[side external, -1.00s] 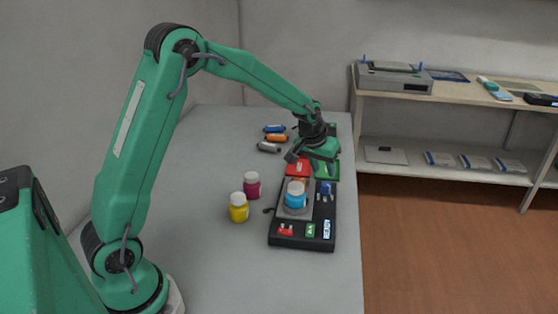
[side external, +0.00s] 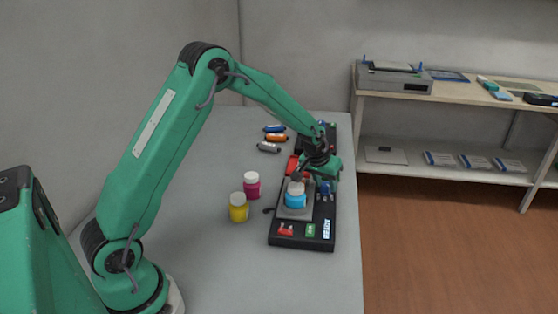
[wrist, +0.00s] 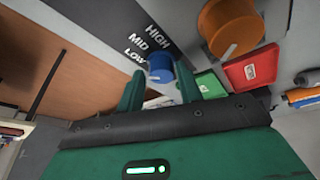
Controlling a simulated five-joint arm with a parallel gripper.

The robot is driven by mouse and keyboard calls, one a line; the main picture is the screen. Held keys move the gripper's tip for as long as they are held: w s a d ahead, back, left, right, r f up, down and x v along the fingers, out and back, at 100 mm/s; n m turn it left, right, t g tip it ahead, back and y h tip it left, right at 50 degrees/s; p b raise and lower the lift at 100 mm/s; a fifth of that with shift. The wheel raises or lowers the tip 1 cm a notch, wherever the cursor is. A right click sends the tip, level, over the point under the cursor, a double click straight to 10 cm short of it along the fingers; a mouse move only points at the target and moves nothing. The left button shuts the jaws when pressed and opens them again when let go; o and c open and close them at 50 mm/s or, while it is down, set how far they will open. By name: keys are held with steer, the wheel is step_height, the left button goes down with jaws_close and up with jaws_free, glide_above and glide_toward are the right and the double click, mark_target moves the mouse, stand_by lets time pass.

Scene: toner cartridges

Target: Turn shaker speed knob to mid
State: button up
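The shaker (side external: 284,241) is a black box on the grey bench, with a light blue bottle (side external: 295,200) on its grey platform. Its blue speed knob (side external: 324,189) stands right of the bottle. In the wrist view the blue knob (wrist: 160,68) sits beside the printed words HIGH, MID and LOW. A small pale mark shows at its lower edge; which word it points to is unclear. My gripper (wrist: 158,82) is open and empty, one finger either side of the knob, which shows just at the fingertips. I cannot tell whether they touch it. In the side view my gripper (side external: 324,176) is low above the knob.
A large orange round piece (wrist: 231,28) with a white line is close to the knob. Yellow (side external: 239,208) and magenta (side external: 251,186) jars stand left of the shaker. Cartridges (side external: 274,137) lie farther back.

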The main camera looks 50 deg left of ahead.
steer(key=shift+f, duration=0.15)
steer(key=c, duration=0.7)
steer(key=shift+m, duration=0.3)
steer(key=shift+a+m, duration=0.1)
steer(key=shift+m, duration=1.7)
steer(key=o, duration=0.7)
